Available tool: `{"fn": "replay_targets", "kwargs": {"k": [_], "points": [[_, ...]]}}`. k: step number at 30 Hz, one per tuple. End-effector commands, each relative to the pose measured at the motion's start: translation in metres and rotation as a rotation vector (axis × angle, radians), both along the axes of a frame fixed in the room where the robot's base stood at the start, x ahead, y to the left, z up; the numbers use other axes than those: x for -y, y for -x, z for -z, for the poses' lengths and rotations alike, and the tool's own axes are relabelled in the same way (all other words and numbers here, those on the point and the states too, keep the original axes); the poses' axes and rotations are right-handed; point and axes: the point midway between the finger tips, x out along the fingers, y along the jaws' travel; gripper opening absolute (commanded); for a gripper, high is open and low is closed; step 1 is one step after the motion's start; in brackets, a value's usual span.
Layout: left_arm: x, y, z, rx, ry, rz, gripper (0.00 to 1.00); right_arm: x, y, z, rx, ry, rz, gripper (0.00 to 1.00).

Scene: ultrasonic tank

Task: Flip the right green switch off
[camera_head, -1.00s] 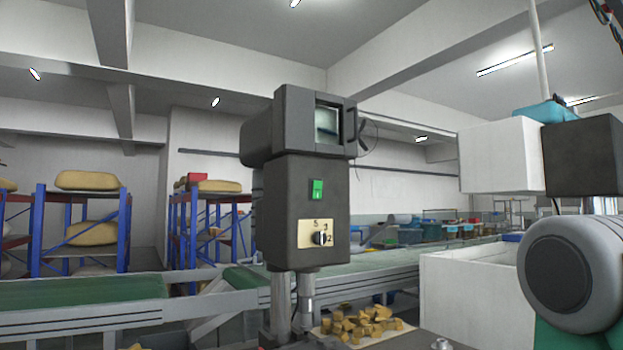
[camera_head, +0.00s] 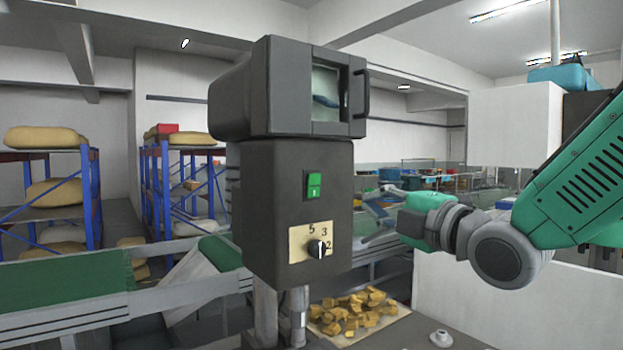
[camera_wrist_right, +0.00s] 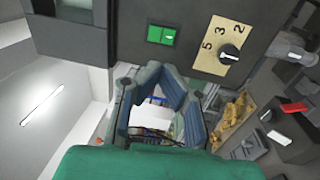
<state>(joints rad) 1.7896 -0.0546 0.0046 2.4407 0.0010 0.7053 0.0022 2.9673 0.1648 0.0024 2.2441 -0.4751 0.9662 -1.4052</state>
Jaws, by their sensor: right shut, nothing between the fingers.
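The green switch (camera_head: 313,186) is on the front of a dark grey machine (camera_head: 290,215), above a beige dial plate. It shows two halves, with a white mark on the lower one. In the right wrist view the switch (camera_wrist_right: 162,35) lies just beyond my fingertips. My right gripper (camera_head: 372,208) is to the right of the machine front, apart from the switch. In the wrist view its blue-grey fingers (camera_wrist_right: 160,76) are shut and empty. My left gripper is in neither view.
A black dial knob (camera_head: 318,248) sits below the switch. A tray of yellow chunks (camera_head: 352,312) lies below the machine. A green conveyor (camera_head: 65,275) is at the left. A white box wall (camera_head: 520,300) stands at the lower right.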

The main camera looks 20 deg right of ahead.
Motion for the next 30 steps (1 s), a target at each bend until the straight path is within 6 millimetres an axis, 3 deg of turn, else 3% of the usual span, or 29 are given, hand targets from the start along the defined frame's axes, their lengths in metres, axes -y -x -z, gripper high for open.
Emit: {"fn": "replay_targets", "kwargs": {"k": [14,19,30], "points": [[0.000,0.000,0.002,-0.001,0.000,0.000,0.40,-0.001,-0.006,-0.004,0.013,0.008,-0.001,0.00],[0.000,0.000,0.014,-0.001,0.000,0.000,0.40,-0.010,-0.028,-0.004,0.013,0.008,-0.001,0.00],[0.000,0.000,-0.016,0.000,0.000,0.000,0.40,-0.036,-0.100,-0.018,0.010,0.007,-0.001,0.00]]}}
